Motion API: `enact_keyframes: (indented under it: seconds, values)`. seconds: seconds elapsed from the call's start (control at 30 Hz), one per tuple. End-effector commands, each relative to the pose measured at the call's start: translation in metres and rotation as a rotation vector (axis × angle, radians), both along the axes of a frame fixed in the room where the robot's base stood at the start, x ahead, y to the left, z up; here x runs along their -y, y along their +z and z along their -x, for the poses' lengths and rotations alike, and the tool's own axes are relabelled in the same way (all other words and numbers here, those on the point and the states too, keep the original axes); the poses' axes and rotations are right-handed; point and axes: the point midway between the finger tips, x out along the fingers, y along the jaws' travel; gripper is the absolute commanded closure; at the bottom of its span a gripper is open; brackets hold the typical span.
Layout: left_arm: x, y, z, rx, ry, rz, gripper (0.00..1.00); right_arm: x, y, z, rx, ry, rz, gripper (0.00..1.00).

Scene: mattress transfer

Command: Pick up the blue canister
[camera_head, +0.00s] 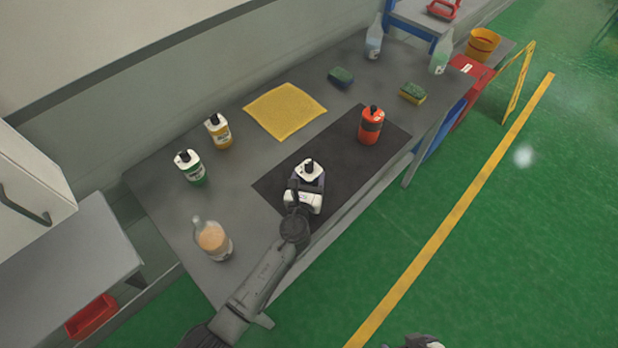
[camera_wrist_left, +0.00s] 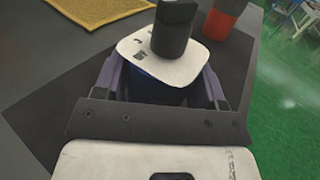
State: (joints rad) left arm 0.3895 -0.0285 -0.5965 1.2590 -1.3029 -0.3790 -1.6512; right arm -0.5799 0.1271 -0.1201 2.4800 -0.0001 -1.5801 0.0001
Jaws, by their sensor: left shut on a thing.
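The blue canister (camera_head: 310,165) has a white top and a black cap. It stands upright over the dark mat on the grey table; I cannot tell whether its base touches the mat. My left gripper (camera_head: 306,185) is at the canister, shut on it. In the left wrist view the canister's white top (camera_wrist_left: 140,49) and black cap show between the gripper's two purple fingers (camera_wrist_left: 160,84). A little of its dark blue body shows below the top; the rest is hidden.
An orange canister (camera_head: 371,125) stands on the mat (camera_head: 345,160) to the right. A yellow cloth (camera_head: 285,110), yellow bottle (camera_head: 219,132), green bottle (camera_head: 189,168) and clear orange-filled bottle (camera_head: 212,240) are on the table (camera_head: 160,190). Sponges and clear bottles stand at the far end.

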Motion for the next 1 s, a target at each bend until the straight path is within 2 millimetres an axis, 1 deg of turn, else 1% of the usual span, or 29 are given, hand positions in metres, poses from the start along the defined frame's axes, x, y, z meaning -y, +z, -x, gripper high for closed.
enact_keyframes:
  seconds: [0.17, 0.3, 0.33, 0.37, 0.5, 0.7, 0.83, 1.0]
  values:
    - [0.0, 0.022, 0.0, 0.004, -0.001, 0.002, 0.7, 0.0, 0.015, 0.0, 0.0, -0.001, -0.001, 0.06]
    - [0.001, 0.053, 0.0, 0.005, -0.002, 0.001, 0.7, -0.001, 0.035, 0.0, -0.001, -0.002, -0.004, 0.06]
    - [0.009, 0.051, 0.005, 0.002, -0.004, 0.004, 0.7, -0.001, 0.033, 0.0, 0.0, -0.003, -0.004, 0.06]
    - [0.015, 0.054, 0.008, 0.002, -0.005, 0.004, 0.7, -0.001, 0.035, 0.0, 0.0, -0.003, -0.004, 0.06]
    - [0.04, 0.071, 0.023, 0.003, -0.004, 0.005, 0.7, -0.003, 0.042, 0.0, 0.001, -0.007, -0.011, 0.06]
    - [0.07, 0.09, 0.041, 0.002, -0.003, 0.004, 0.7, -0.003, 0.047, 0.0, -0.001, -0.007, -0.011, 0.06]
    - [0.084, 0.1, 0.05, 0.002, -0.002, 0.004, 0.7, -0.003, 0.049, 0.0, -0.001, -0.007, -0.011, 0.06]
    - [0.096, 0.107, 0.057, 0.002, -0.001, 0.001, 0.7, -0.003, 0.05, 0.0, -0.001, -0.005, -0.009, 0.06]
